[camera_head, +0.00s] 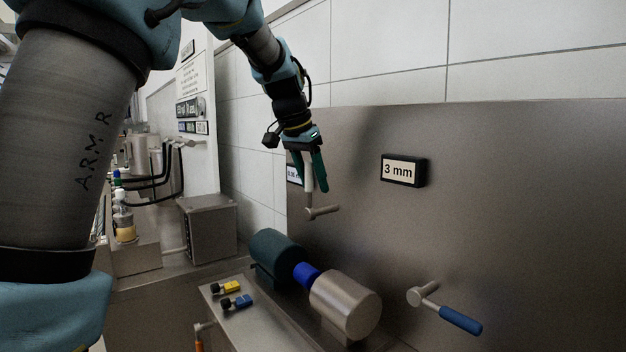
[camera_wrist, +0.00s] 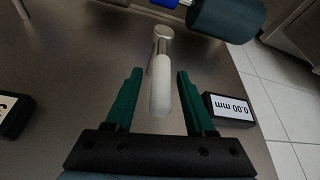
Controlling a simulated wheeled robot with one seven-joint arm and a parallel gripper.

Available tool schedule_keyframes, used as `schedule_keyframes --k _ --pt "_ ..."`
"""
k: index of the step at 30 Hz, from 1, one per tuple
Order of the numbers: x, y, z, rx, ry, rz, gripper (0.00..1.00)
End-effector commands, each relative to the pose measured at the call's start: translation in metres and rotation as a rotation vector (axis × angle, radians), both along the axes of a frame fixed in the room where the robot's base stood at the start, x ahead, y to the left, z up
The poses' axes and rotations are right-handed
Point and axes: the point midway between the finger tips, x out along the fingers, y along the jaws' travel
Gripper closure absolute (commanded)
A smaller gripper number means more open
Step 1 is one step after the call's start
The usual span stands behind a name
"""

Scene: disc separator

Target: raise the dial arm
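A lever with a pale grey-white handle (camera_head: 308,178), likely the dial arm, is mounted on the steel panel (camera_head: 480,200). Its handle stands roughly upright above its metal pivot (camera_head: 322,212). My gripper (camera_head: 310,172) is at the handle from above. In the wrist view the handle (camera_wrist: 160,88) lies between the two green fingers of my gripper (camera_wrist: 158,80), with a visible gap on each side. The fingers are open. The lever's metal pivot (camera_wrist: 162,36) shows beyond the fingertips.
A "0.00 mm" display (camera_wrist: 229,108) sits close beside the right finger in the wrist view. A "3 mm" sign (camera_head: 403,170) and a blue-handled lever (camera_head: 458,319) are on the panel. A dark green motor (camera_head: 276,254) and steel cylinder (camera_head: 345,304) stand below.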

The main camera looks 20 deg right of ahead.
Motion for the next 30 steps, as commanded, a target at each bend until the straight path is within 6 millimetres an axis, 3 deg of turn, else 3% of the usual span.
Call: schedule_keyframes --k 2,14,30 --pt "0.0 0.0 0.0001 0.0 0.0 0.0 0.53" --pt "0.0001 0.0001 0.0003 0.0 0.0 0.0 0.98" --pt "0.0001 0.0001 0.0005 0.0 0.0 0.0 1.0"
